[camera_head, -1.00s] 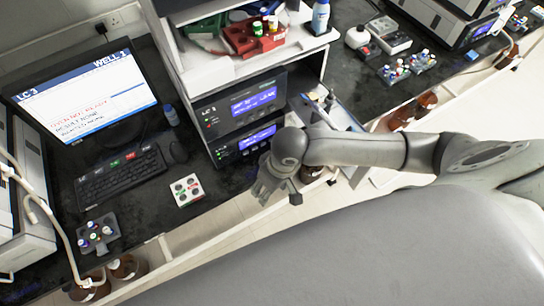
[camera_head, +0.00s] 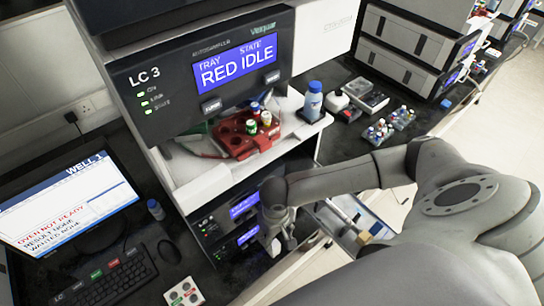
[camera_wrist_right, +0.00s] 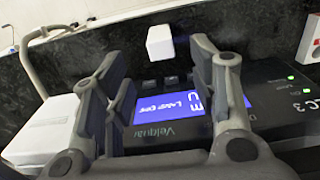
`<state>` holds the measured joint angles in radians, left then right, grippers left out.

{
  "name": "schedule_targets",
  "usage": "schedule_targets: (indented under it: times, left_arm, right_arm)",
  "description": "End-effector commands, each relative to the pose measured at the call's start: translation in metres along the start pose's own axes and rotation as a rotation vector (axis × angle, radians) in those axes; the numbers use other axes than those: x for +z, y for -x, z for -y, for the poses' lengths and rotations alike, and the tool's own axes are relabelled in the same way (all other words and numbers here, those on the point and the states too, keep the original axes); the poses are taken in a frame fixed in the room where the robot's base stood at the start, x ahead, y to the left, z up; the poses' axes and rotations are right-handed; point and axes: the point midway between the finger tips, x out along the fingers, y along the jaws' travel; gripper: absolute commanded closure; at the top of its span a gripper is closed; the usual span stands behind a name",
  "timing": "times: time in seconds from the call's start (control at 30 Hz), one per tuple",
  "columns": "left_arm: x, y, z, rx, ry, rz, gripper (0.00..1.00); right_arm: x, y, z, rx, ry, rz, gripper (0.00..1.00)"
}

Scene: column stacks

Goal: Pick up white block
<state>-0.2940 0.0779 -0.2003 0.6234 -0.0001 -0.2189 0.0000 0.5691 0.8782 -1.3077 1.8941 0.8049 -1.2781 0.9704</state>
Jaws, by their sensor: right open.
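A plain white block (camera_wrist_right: 160,42) lies on the dark bench top in the right wrist view, ahead of the fingers and apart from them. My right gripper (camera_wrist_right: 157,72) is open and empty there, with one finger on each side of the block's line. The right gripper also shows in the head view (camera_head: 282,240), in front of the lower instruments. I cannot pick out the white block in the head view; the gripper and arm cover part of that area. My left gripper is not in view.
Instruments with blue screens (camera_head: 246,237) stand close behind the right gripper. A larger LC 3 unit (camera_head: 200,75) overhangs a shelf with a red vial tray (camera_head: 245,138). A monitor (camera_head: 65,207) and keyboard (camera_head: 105,283) are at left. A blue-capped bottle (camera_head: 313,102) stands on the shelf.

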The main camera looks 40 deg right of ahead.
Motion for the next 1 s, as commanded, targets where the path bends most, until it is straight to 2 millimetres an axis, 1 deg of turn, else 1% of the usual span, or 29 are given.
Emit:
schedule_targets:
  times: [0.1, 0.2, 0.27, 0.4, 0.6, 0.67, 0.77, 0.9, 1.0]
  left_arm:
    - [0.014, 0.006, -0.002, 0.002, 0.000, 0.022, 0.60]
    - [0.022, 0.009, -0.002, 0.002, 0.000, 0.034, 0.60]
    - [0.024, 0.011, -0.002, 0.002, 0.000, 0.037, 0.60]
    - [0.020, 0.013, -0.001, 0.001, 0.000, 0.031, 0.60]
    - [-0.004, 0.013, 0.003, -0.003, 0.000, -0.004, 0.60]
    - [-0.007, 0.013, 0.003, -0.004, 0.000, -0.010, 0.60]
    - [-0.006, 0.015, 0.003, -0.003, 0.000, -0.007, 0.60]
    - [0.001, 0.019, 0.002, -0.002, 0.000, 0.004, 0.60]
    - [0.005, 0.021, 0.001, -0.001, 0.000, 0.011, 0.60]
  right_arm:
    - [0.001, -0.021, 0.000, 0.002, 0.001, 0.002, 0.46]
    - [0.000, -0.038, 0.001, 0.000, 0.000, 0.001, 0.46]
    - [0.000, -0.047, 0.000, 0.001, 0.000, 0.000, 0.46]
    - [0.000, -0.062, 0.000, 0.001, 0.001, 0.000, 0.46]
    - [0.000, -0.071, 0.001, 0.000, 0.002, -0.001, 0.46]
    - [0.000, -0.075, 0.000, 0.000, 0.002, 0.000, 0.46]
    - [0.000, -0.086, 0.001, 0.001, 0.001, 0.001, 0.46]
    - [0.000, -0.102, 0.001, 0.000, 0.001, 0.000, 0.46]
    - [0.000, -0.111, 0.001, 0.000, 0.000, 0.000, 0.46]
